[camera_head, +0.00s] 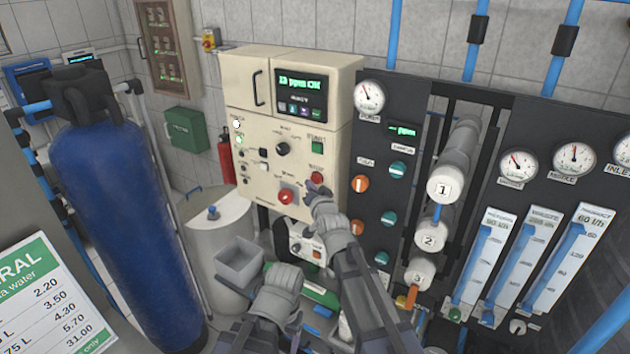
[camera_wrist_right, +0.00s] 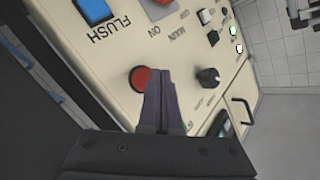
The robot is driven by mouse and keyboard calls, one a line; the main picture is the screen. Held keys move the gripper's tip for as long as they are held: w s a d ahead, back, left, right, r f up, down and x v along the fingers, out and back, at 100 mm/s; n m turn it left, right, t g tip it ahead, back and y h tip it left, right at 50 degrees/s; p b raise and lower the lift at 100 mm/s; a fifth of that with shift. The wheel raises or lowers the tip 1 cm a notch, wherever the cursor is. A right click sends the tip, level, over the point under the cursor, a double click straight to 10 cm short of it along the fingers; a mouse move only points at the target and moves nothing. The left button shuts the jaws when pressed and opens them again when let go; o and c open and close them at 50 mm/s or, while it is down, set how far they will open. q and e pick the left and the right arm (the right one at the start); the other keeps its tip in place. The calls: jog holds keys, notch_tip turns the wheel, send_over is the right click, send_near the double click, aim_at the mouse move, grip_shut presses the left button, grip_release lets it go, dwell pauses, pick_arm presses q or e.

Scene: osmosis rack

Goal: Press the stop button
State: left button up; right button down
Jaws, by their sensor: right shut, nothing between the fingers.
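The beige control cabinet (camera_head: 262,150) stands in the middle of the head view. A round red button (camera_head: 317,176) sits on its right side, below a green button (camera_head: 317,147). My right gripper (camera_head: 318,190) is shut and empty, close to the cabinet face just below the red button. In the right wrist view the dark closed fingers (camera_wrist_right: 164,74) overlap the edge of a red button (camera_wrist_right: 140,78). I cannot tell whether they touch it. The button's label is not readable. My left gripper's fingers do not show.
A red rotary switch (camera_head: 287,196) is left of the gripper; a black knob (camera_head: 282,149) is above. The wrist view shows a blue button (camera_wrist_right: 95,10) marked FLUSH. A dark panel with gauges (camera_head: 369,97) and valves adjoins on the right. A blue tank (camera_head: 120,210) stands left.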

jog(key=shift+w+d, duration=0.1)
jog(key=shift+w, duration=0.05)
dwell(0.4)
jog(key=shift+w+d, duration=0.15)
jog(key=shift+w, duration=0.05)
jog(key=shift+w+d, duration=0.3)
jog(key=shift+w, duration=0.1)
dwell(0.8)
jog(key=shift+s+a, duration=0.5)
jog(key=shift+s, duration=0.3)
jog(key=s+a, duration=0.1)
jog(key=s, duration=0.1)
jog(key=s+a, duration=0.1)
jog(key=s, duration=0.1)
jog(key=shift+a, duration=0.4)
dwell(0.6)
